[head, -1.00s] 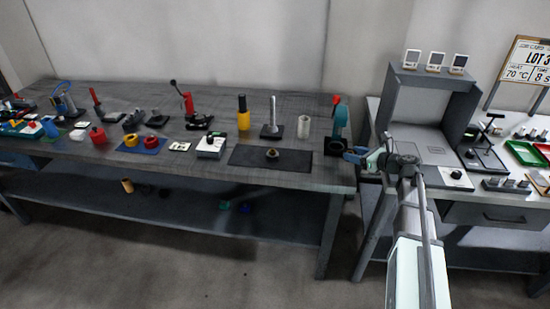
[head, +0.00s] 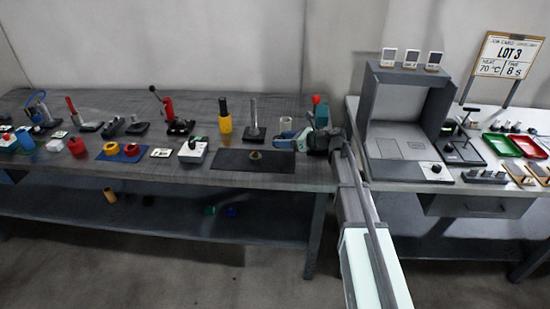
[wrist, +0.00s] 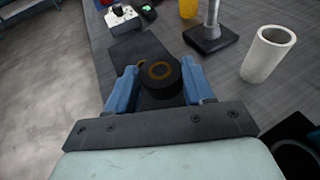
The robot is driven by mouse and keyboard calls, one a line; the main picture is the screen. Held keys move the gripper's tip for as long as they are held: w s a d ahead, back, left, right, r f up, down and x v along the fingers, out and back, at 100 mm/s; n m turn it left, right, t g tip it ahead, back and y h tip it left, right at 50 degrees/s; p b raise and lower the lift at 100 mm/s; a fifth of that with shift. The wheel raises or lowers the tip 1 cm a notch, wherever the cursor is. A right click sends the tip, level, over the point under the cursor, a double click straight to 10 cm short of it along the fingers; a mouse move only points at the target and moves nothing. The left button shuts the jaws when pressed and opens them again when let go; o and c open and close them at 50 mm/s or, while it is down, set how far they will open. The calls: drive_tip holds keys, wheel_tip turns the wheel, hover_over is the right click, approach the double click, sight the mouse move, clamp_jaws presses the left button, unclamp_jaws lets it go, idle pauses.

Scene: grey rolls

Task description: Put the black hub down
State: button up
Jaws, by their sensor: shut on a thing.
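My gripper (wrist: 159,78) is shut on the black hub (wrist: 168,86), a short dark cylinder with an orange-brown ring on its top face. The hub is between the two blue fingers in the wrist view. In the head view my gripper (head: 286,138) is over the right part of the workbench, near the right edge of a dark mat (head: 226,161); I cannot make out the hub there. The mat (wrist: 122,50) also shows beyond the hub in the wrist view. A small brownish round piece (head: 255,155) sits on the mat; the hub partly hides it in the wrist view.
A metal post on a black base (head: 255,132) stands behind the mat. A pale hollow cylinder (wrist: 266,55) stands to the right of the post. A white box with a knob (head: 193,150) is left of the mat. A grey open-fronted station (head: 400,145) stands on the right bench.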

sight(284, 163)
drive_tip(key=shift+f, duration=4)
drive_tip(key=shift+f, duration=0.15)
drive_tip(key=o, duration=1.4)
drive_tip(key=v, duration=1.2)
drive_tip(key=shift+w, duration=0.1)
